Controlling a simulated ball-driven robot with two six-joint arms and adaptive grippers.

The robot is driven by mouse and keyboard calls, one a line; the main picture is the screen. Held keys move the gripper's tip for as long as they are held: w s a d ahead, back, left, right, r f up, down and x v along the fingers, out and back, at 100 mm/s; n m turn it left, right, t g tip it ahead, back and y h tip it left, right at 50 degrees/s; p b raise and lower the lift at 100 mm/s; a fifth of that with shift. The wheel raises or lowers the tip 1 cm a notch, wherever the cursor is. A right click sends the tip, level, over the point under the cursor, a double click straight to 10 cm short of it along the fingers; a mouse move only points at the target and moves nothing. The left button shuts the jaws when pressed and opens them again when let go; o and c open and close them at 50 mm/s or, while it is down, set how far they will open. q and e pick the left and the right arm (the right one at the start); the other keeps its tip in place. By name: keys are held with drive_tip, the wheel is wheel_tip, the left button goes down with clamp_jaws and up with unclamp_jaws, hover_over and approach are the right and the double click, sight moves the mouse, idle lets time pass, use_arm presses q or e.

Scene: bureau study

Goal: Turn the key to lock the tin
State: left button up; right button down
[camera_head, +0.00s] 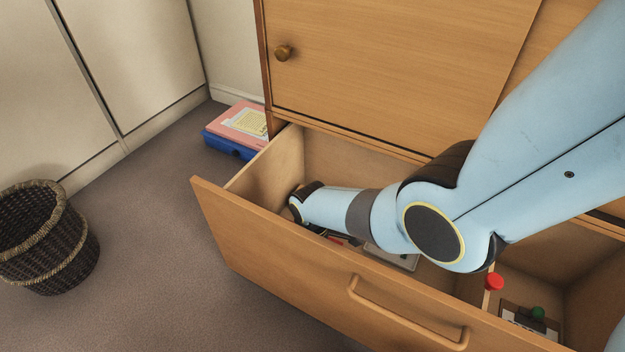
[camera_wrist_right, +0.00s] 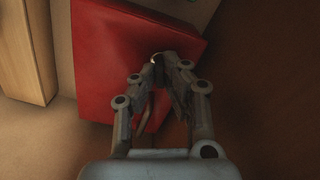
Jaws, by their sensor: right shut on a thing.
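The red tin (camera_wrist_right: 112,42) fills the upper left of the right wrist view. In the head view, only a small patch of red shows under my right arm in the open drawer (camera_head: 290,262), and I cannot tell whether it is the tin. My right gripper (camera_wrist_right: 157,72) reaches the tin's face, its fingers closed in on a small, pale metal piece, apparently the key (camera_wrist_right: 155,58). Most of the key is hidden by the fingers, and its angle cannot be made out. In the head view, my right gripper is hidden inside the drawer. My left gripper is not in view.
The drawer's front handle (camera_head: 408,318) faces the floor. A wicker basket (camera_head: 45,240) and stacked pink and blue boxes (camera_head: 238,130) stand on the floor.

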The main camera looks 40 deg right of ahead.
drive_tip(key=shift+m, duration=0.4)
drive_tip(key=m, duration=0.3)
drive_tip(key=shift+m, duration=0.4)
drive_tip(key=m, duration=0.2)
drive_tip(key=shift+m, duration=0.4)
drive_tip(key=c, duration=1.5)
unclamp_jaws()
drive_tip(key=shift+o, duration=0.2)
drive_tip(key=o, duration=0.5)
drive_tip(key=shift+o, duration=0.2)
